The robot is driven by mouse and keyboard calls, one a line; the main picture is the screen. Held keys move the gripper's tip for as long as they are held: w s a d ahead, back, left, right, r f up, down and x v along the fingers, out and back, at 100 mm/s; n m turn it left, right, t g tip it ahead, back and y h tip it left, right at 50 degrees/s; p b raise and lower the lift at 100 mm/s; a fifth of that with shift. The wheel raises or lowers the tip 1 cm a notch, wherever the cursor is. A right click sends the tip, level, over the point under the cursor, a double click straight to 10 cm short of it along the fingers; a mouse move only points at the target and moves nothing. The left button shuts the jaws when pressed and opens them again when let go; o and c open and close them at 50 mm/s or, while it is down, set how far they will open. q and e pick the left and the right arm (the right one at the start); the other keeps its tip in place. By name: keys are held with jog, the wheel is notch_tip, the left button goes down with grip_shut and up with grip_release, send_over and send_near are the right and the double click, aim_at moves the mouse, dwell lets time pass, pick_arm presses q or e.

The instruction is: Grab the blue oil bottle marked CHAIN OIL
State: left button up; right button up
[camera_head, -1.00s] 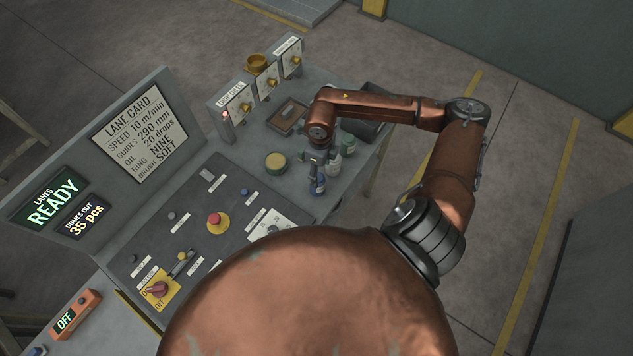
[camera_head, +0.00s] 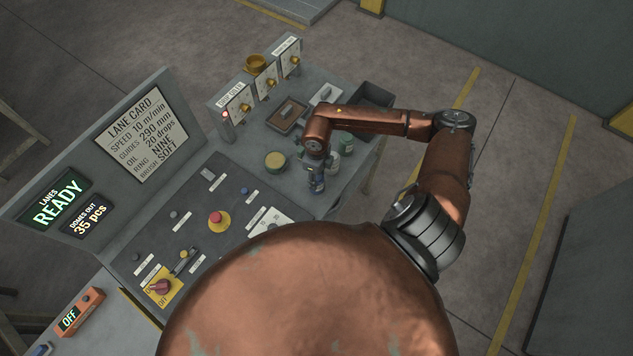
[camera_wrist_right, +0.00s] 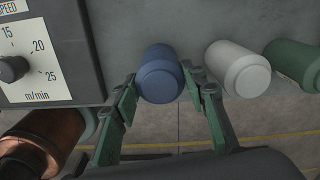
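The blue bottle (camera_head: 317,185) stands on the console's right part, under my right gripper (camera_head: 316,170) in the head view. In the right wrist view the blue bottle (camera_wrist_right: 160,75) lies between the two green-and-dark fingers of my right gripper (camera_wrist_right: 159,75). The fingers are spread, one on each side, with their tips close to its sides. I cannot tell whether they touch it. No lettering on the bottle is readable. My left gripper is not in view.
A white bottle (camera_wrist_right: 238,69) stands right beside the blue one, and a green bottle (camera_wrist_right: 293,64) stands beyond it. A round yellow-topped tin (camera_head: 276,161), a brown tray (camera_head: 288,115) and a dark bin (camera_head: 372,97) are also on the console.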

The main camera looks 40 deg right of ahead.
jog(key=c, duration=0.7)
jog(key=shift+o, duration=0.2)
jog(key=shift+r, duration=0.1)
